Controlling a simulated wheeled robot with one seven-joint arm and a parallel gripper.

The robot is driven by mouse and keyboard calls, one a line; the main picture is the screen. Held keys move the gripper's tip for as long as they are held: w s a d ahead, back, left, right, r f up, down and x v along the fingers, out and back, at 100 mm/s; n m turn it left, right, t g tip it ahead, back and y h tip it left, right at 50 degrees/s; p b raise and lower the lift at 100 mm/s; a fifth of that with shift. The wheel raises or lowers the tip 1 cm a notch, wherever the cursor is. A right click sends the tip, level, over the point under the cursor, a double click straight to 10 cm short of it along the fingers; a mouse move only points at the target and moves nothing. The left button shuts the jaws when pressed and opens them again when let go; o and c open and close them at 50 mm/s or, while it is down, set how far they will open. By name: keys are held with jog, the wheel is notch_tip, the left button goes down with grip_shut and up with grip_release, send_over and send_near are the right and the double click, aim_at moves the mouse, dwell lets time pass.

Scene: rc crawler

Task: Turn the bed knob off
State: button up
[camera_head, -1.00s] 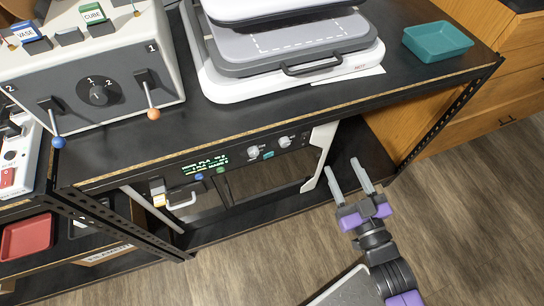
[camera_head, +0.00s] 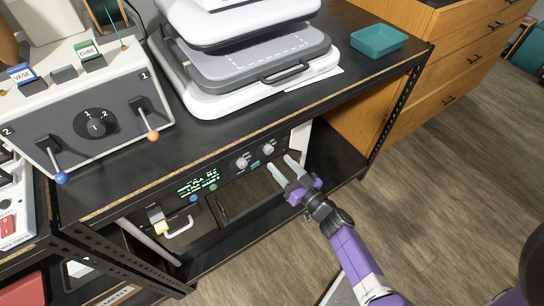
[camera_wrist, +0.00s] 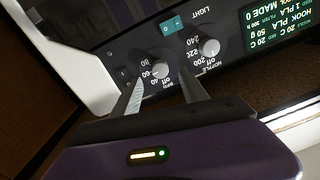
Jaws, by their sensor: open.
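The bed knob (camera_wrist: 160,70) is a small round white dial on the black printer panel, with "BED", "off" and numbers around it. In the head view it is the right dial (camera_head: 268,149). Its exact pointer setting is too small to tell. My gripper (camera_head: 280,163) is in front of the panel, just below and right of this knob. In the wrist view my gripper (camera_wrist: 161,80) has its two fingers apart, pointing at the bed knob, which shows between the tips. Contact cannot be told. Nothing is held.
The nozzle knob (camera_wrist: 210,47) sits beside the bed knob, with a teal light switch (camera_wrist: 172,25) near both. A green text display (camera_head: 198,183) is further left. A white post (camera_head: 300,138) stands right of the panel. The black tabletop (camera_head: 300,108) overhangs above.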

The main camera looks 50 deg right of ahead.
aim_at(270, 152)
jog(key=shift+x, duration=2.55)
jog(key=shift+d, duration=0.1)
jog(key=shift+s, duration=0.1)
grip_shut()
